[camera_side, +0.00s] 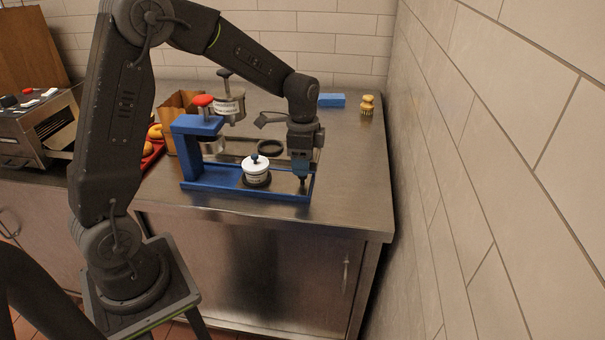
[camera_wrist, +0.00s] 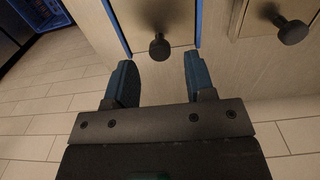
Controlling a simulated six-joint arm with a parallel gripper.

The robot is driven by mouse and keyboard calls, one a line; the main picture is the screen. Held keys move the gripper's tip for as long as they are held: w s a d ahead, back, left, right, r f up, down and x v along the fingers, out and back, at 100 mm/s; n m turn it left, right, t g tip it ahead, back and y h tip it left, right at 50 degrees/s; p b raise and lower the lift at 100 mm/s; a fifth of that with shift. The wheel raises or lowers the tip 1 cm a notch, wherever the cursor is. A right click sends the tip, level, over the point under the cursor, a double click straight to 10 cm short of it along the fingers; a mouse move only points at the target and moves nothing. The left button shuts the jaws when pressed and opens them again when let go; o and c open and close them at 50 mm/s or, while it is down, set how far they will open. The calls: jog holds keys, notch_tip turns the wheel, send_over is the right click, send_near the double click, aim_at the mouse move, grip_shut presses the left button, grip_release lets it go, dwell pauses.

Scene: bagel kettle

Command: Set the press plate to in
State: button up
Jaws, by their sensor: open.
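The blue press (camera_side: 188,150) stands on the steel counter, with a red knob (camera_side: 203,100) on top and a long base reaching right. A white round pot (camera_side: 256,171) with a dark knob sits on the base over a dark disc. I cannot tell for certain which part is the press plate. My gripper (camera_side: 301,181) points down at the right end of the base. In the wrist view, my gripper (camera_wrist: 157,62) is open, its blue fingers apart. A dark round knob (camera_wrist: 159,47) on a pale panel (camera_wrist: 150,18) with blue edges shows between the fingertips; contact is not visible.
A second dark knob (camera_wrist: 291,31) is at the right. Behind the press are a labelled canister (camera_side: 229,105), a dark ring (camera_side: 270,147), a blue block (camera_side: 331,100) and a brush (camera_side: 367,106). A red tray (camera_side: 151,157) lies left. The counter's right side is clear.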

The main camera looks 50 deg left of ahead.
jog(key=shift+f, duration=2.1)
jog(key=shift+c, duration=0.2)
grip_shut()
